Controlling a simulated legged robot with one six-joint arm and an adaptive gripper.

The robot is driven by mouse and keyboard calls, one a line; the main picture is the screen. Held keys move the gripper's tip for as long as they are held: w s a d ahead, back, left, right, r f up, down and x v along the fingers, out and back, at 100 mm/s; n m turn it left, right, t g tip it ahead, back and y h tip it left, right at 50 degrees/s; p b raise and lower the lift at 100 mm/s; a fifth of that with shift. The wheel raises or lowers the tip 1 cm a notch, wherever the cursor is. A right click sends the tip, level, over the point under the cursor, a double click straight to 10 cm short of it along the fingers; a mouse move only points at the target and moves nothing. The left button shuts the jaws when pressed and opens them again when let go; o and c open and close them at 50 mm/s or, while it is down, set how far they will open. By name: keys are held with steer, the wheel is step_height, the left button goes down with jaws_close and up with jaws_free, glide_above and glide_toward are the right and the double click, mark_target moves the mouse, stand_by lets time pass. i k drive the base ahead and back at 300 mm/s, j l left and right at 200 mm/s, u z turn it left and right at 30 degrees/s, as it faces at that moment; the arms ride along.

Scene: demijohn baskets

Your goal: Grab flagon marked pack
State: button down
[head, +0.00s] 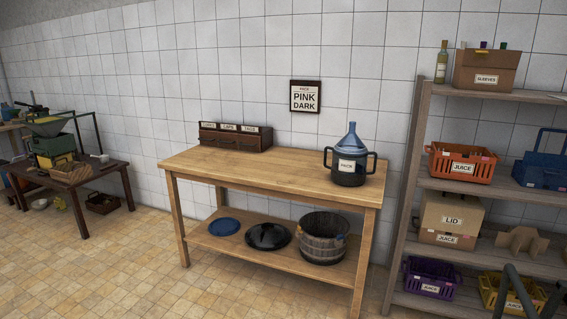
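The flagon (349,157) stands upright near the right end of the wooden workbench top. It has a clear blue bottle body with a narrow neck, set in a dark holder with a loop handle on each side. A white label on its front carries a small dark word that looks like PACK, though it is hard to read for sure. Nothing touches the flagon from above, and both handles are in view.
The workbench (215,165) carries a small drawer box (236,136). Its lower shelf holds a blue lid (224,226), a black lid (268,236) and a wooden tub (323,240). A shelving rack (409,160) stands close on the right. Tiled floor (110,270) is clear in front.

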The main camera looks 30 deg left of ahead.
mark_target(348, 168)
steer(key=u, duration=0.8)
steer(key=i+j, duration=0.1)
steer(key=i, duration=0.35)
steer(key=i+j+z, duration=0.15)
steer(key=i, duration=0.3)
steer(key=i+j, duration=0.1)
steer(key=i, duration=0.35)
steer(key=i+j+z, duration=0.1)
steer(key=i, duration=0.3)
steer(key=i+j, duration=0.25)
steer(key=i, duration=0.2)
steer(key=z, duration=0.05)
